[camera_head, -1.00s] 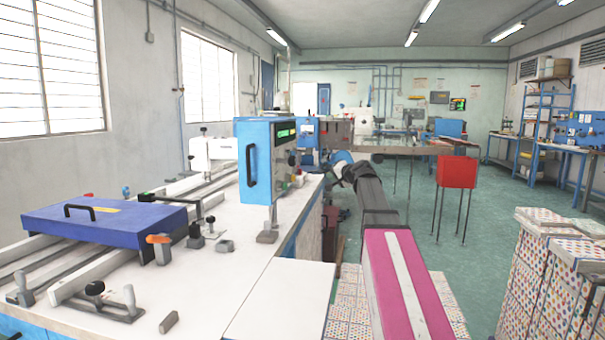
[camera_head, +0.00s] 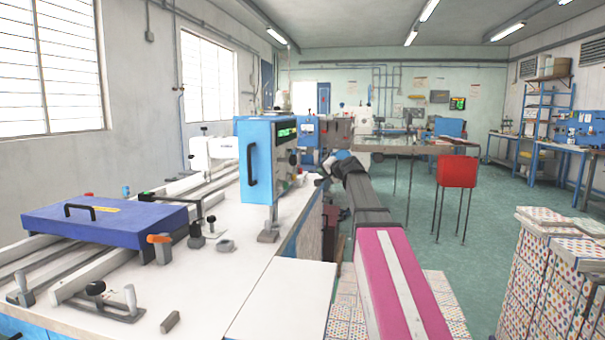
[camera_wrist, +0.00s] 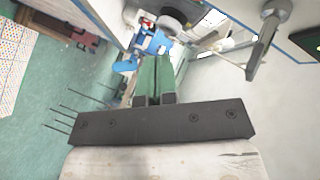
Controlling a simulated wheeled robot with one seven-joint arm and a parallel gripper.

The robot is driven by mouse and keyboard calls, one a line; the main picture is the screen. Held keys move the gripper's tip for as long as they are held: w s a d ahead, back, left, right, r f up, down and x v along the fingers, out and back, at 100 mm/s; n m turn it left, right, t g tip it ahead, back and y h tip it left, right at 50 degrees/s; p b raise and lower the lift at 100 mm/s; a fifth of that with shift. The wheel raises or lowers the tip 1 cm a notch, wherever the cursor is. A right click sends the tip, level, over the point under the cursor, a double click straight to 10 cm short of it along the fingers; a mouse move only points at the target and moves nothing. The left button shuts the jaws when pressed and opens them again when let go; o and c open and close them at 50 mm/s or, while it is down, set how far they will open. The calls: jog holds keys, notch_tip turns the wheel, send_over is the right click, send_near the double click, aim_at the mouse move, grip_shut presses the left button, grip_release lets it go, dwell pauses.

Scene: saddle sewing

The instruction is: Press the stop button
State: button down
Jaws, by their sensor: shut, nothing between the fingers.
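A blue machine head (camera_head: 255,160) with a black handle stands on the white bench at the centre left. Its narrow right side carries a green-lit display (camera_head: 287,133) and several small knobs and buttons (camera_head: 293,158). I cannot tell which of these is the stop button. My arm reaches forward to the right of this panel, and its far end is close to the panel's right. My gripper's fingertips are not clear in the head view. In the wrist view my gripper (camera_wrist: 155,62) is shut and empty, its green fingers side by side, with blue and dark machine parts beyond.
A blue-covered flat unit (camera_head: 105,218) and clamps lie on the bench (camera_head: 215,285). A red box on thin legs (camera_head: 457,171) stands to the right of my arm. Patterned stacks (camera_head: 545,270) stand at the lower right. Green floor is open between.

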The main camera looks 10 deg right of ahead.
jog(key=shift+w+a, duration=0.2)
jog(key=shift+a, duration=0.45)
jog(key=shift+w+a, duration=0.25)
jog(key=shift+a, duration=0.45)
jog(key=shift+w+a, duration=0.2)
jog(key=shift+a, duration=0.55)
dwell(0.5)
jog(key=shift+w+a, duration=0.15)
jog(key=shift+a, duration=0.15)
jog(key=shift+w+a, duration=0.15)
jog(key=shift+a, duration=0.35)
dwell(1.0)
jog(key=shift+d, duration=0.15)
jog(key=shift+s+d, duration=0.3)
jog(key=shift+d, duration=0.45)
jog(key=shift+d, duration=0.1)
jog(key=shift+s+d, duration=0.25)
jog(key=shift+d, duration=0.5)
jog(key=shift+s+d, duration=0.3)
jog(key=shift+d, duration=0.5)
jog(key=shift+s+d, duration=0.25)
jog(key=shift+d, duration=0.5)
